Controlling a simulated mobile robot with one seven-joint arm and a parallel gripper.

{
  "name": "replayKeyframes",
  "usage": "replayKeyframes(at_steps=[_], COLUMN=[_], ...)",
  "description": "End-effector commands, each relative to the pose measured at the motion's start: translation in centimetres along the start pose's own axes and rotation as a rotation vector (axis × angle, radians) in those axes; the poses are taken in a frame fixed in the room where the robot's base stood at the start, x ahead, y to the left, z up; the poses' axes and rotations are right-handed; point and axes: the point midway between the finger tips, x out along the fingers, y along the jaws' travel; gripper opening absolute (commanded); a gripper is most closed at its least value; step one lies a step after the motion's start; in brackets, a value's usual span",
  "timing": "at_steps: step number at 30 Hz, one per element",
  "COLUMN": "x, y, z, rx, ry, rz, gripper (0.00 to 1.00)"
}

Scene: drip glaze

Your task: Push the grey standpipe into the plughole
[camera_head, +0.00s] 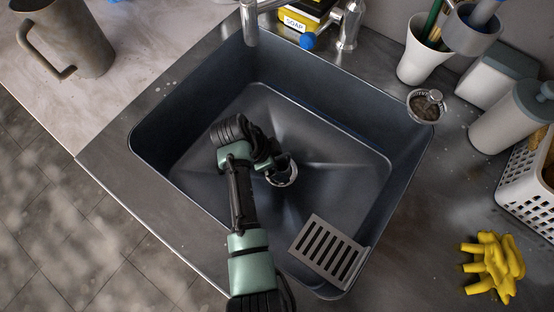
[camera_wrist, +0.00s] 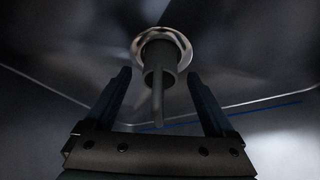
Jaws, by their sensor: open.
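The grey standpipe (camera_wrist: 158,64) stands in or right over the plughole; how deep it sits I cannot tell. The plughole's shiny metal ring (camera_wrist: 139,47) surrounds its far end in the wrist view. In the head view the ring (camera_head: 284,181) lies on the sink floor, partly covered by my gripper. My gripper (camera_wrist: 158,78) is open, with one finger on each side of the standpipe's near end and a visible gap to both. In the head view the gripper (camera_head: 267,160) is low in the sink beside the ring, and the standpipe is mostly hidden.
The dark sink (camera_head: 335,150) has steep walls around my arm. A slotted grey rack (camera_head: 328,250) lies at its near right corner. The tap (camera_head: 249,22) hangs over the back edge. A strainer plug (camera_head: 426,105) and yellow gloves (camera_head: 492,266) lie on the right counter.

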Motion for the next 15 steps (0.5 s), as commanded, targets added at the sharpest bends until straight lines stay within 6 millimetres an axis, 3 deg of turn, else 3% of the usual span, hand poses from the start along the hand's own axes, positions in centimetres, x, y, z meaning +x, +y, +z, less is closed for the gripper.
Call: replayKeyframes(at_steps=[5, 15], x=[-1.4, -8.7], y=[-0.1, -0.1], z=[0.0, 0.0], rx=[-0.001, -0.001], ry=[0.001, 0.000], rz=[-0.003, -0.005], gripper=[0.89, 0.89])
